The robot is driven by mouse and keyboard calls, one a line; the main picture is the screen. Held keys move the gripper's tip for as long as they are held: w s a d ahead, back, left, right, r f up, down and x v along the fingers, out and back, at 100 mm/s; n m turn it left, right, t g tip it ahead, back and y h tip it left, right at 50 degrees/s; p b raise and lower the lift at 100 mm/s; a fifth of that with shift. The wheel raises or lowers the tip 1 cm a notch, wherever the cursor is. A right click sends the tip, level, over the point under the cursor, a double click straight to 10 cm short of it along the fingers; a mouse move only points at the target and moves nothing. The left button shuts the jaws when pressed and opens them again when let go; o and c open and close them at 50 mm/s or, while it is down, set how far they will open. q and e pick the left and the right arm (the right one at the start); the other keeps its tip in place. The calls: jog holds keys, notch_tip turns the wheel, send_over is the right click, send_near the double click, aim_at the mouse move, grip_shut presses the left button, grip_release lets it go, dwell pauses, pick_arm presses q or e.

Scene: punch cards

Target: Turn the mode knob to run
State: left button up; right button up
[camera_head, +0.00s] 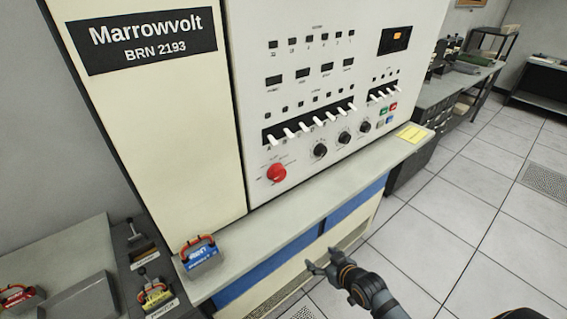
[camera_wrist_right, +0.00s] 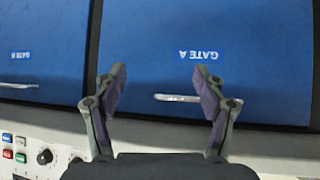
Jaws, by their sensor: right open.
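Three black rotary knobs sit in a row on the lower panel of the cream console (camera_head: 330,90): a left knob (camera_head: 320,150), a middle knob (camera_head: 345,137) and a right knob (camera_head: 365,126). Their labels are too small to read, so I cannot tell which is the mode knob or where it points. My right gripper (camera_head: 322,258) is open and empty, in front of and below the console's ledge, well apart from the knobs. In the right wrist view the open gripper (camera_wrist_right: 160,95) faces blue panels, and one black knob (camera_wrist_right: 44,157) shows at lower left. My left gripper is not in view.
A red mushroom button (camera_head: 276,173) is left of the knobs, with white toggle switches (camera_head: 310,122) above. Small coloured buttons (camera_head: 388,112) sit to the right. The ledge (camera_head: 300,195) holds a blue card holder (camera_head: 201,262) and a yellow note (camera_head: 410,133).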

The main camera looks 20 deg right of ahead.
jog(key=w+a+r+n+t+y+p, duration=0.1)
jog(key=a+r, duration=0.1)
jog(key=r, duration=0.5)
jog(key=a+r+t+y+p, duration=0.1)
jog(key=a+r, duration=0.2)
jog(key=r, duration=0.5)
jog(key=t+y, duration=0.3)
jog(key=t, duration=0.2)
send_near(280, 176)
jog(key=shift+n, duration=0.4)
jog(key=b+x, duration=0.4)
jog(key=x, duration=0.3)
jog(key=shift+w, duration=0.3)
jog(key=shift+w+a, duration=0.25)
jog(key=shift+w, duration=0.3)
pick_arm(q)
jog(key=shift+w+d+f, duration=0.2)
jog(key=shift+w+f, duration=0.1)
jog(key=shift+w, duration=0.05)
pick_arm(e)
jog(key=c, duration=1.2)
